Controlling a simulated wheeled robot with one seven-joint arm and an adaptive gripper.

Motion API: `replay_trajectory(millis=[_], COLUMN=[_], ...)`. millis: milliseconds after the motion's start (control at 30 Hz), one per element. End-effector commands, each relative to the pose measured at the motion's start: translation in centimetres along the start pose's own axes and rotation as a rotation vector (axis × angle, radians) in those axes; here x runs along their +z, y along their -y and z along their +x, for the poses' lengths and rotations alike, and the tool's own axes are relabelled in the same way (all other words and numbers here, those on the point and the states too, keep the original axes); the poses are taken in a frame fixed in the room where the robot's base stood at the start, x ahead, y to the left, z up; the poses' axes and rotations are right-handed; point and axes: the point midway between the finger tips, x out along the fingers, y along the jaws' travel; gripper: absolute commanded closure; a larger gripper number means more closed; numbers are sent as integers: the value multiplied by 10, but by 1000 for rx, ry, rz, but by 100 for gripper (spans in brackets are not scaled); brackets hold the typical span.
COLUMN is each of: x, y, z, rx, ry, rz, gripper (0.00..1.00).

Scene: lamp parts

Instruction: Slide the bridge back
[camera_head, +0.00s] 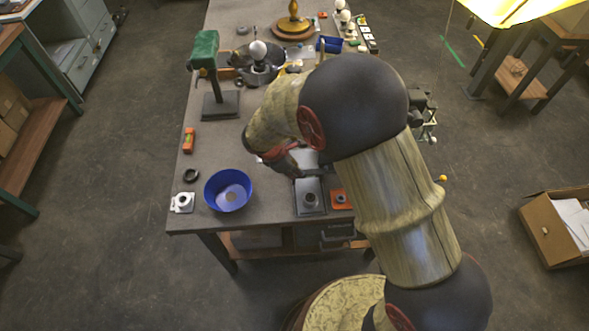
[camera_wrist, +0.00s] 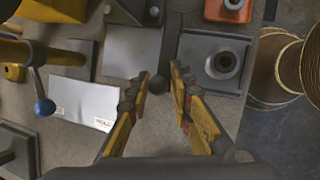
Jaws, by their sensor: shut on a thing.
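My gripper (camera_wrist: 166,84) shows in the wrist view with its yellow-and-dark fingers closed about a small dark round knob (camera_wrist: 157,84). The knob is at the edge of a flat grey plate (camera_wrist: 133,52), which may be part of the bridge; I cannot tell how the two are joined. To the right of the fingers is a grey block with a round socket (camera_wrist: 222,62), which also shows in the head view (camera_head: 310,198). In the head view my arm hides much of the gripper and of the work area. No other part is clearly the bridge.
An orange block (camera_head: 341,199) sits beside the grey block. A blue bowl (camera_head: 228,190) stands to the left near the table's front edge.

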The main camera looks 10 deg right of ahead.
Motion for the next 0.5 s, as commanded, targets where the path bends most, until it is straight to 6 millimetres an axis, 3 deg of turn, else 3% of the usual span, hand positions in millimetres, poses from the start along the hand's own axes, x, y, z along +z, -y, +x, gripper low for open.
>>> replay_trajectory(millis=[33,267,500], x=[0,0,0], y=[-9,-8,-5], z=[-4,-3,-2], rx=[19,15,10], ry=[-5,-4,-3], rz=[3,3,2], gripper=[77,64,63])
